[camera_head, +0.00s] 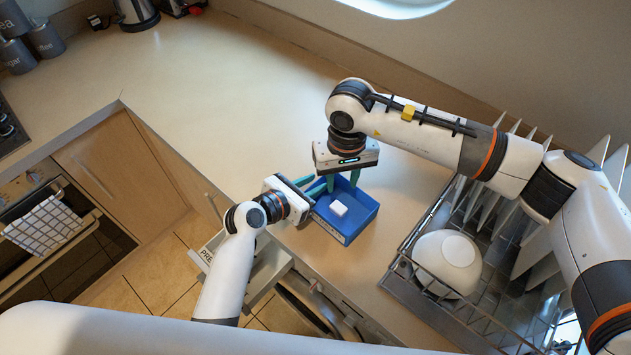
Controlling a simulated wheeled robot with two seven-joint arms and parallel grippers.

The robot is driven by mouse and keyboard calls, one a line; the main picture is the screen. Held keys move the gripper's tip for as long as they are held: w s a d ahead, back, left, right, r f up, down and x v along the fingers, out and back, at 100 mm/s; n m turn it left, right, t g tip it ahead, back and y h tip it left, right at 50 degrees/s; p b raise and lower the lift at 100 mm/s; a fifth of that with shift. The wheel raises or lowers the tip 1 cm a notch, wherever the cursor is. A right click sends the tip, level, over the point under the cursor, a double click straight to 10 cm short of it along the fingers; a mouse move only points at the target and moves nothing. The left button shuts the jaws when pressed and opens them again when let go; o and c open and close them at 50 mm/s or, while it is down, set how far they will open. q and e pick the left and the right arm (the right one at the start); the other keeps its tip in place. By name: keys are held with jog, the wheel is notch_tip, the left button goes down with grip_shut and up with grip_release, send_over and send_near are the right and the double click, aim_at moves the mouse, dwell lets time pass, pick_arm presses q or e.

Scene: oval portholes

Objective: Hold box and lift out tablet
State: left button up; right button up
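A blue open-topped box (365,212) sits on the counter near its front edge. A small white tablet (338,208) lies inside it. My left gripper (314,185) reaches in from the left, with its teal fingers at the box's upper left side. Whether those fingers are closed on the box wall is too small to tell. My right gripper (342,181) points down over the back of the box, its two teal fingers apart with nothing between them. It is behind the tablet and not touching it. The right gripper's body hides part of the counter behind the box.
A metal dish rack (420,278) with a white bowl (447,262) and several plates stands right of the box. An open drawer (268,268) is below the counter edge at left. The counter (220,95) is clear toward the back left. Canisters and a kettle stand far back.

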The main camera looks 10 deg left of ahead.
pick_arm(q)
jog(key=shift+x, duration=0.8)
jog(key=shift+c, duration=0.3)
grip_shut()
